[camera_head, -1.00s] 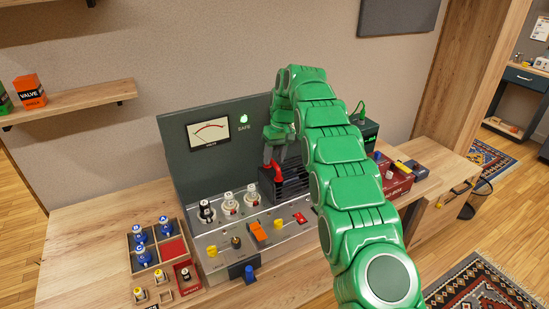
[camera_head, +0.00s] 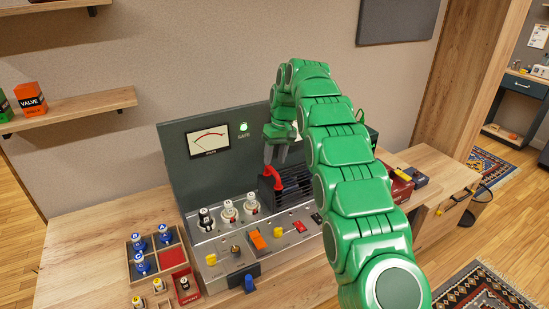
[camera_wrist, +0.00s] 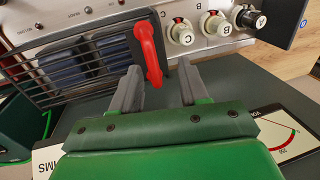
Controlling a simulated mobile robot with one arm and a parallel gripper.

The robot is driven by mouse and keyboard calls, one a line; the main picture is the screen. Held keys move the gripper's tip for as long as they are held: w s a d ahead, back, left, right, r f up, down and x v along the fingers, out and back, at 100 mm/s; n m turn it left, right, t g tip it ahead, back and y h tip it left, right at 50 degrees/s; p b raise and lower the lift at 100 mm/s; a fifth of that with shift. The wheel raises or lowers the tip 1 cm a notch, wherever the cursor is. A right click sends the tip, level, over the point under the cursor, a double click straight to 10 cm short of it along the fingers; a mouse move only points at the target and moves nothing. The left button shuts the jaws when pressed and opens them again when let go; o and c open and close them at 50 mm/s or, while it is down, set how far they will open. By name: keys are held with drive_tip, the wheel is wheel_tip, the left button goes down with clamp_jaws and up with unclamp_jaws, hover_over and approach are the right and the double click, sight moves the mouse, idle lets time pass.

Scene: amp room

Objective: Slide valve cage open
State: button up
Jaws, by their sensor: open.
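The valve cage is a dark barred grille (camera_head: 295,186) on the metal panel, with an upright red handle (camera_head: 274,175) at its left end. In the wrist view the cage (camera_wrist: 55,68) fills the upper left, with blue shapes behind its bars. The red handle (camera_wrist: 148,50) there lies between the lines of my two fingers, closer to the left one. My gripper (camera_head: 276,158) is open, pointing down at the handle; its grey fingers (camera_wrist: 158,85) also show apart in the wrist view. Whether a finger touches the handle I cannot tell. My arm hides the cage's right part.
White valves (camera_head: 229,210) labelled B and C and a black-topped one stand left of the cage. A meter (camera_head: 208,138) and green SAFE lamp (camera_head: 243,127) are on the backboard. A tray of blue-topped valves (camera_head: 158,255) sits at left. Bare tabletop (camera_head: 85,260) lies further left.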

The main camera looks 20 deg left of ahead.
drive_tip(key=s+d+r, duration=0.5)
drive_tip(key=s+r, duration=0.3)
drive_tip(key=s, duration=0.3)
drive_tip(key=shift+d, duration=0.35)
idle(0.5)
drive_tip(key=shift+d, duration=0.1)
drive_tip(key=s+d+r+m, duration=0.2)
drive_tip(key=s+d, duration=0.6)
drive_tip(key=d, duration=0.2)
drive_tip(key=s+d+r+m, duration=0.25)
drive_tip(key=s+d, duration=0.45)
drive_tip(key=d, duration=0.4)
drive_tip(key=s+d+f+m, duration=0.1)
drive_tip(key=s+d+f, duration=0.1)
drive_tip(key=s, duration=0.6)
drive_tip(key=s+d+f+m+h, duration=0.1)
drive_tip(key=s+d+f+m, duration=0.1)
drive_tip(key=s+d, duration=0.3)
drive_tip(key=s+d+f+m, duration=0.1)
drive_tip(key=s+d+f, duration=0.2)
drive_tip(key=s, duration=0.9)
drive_tip(key=shift+s+d+f+h, duration=0.25)
drive_tip(key=shift+s+d+h, duration=0.05)
drive_tip(key=shift+d, duration=0.45)
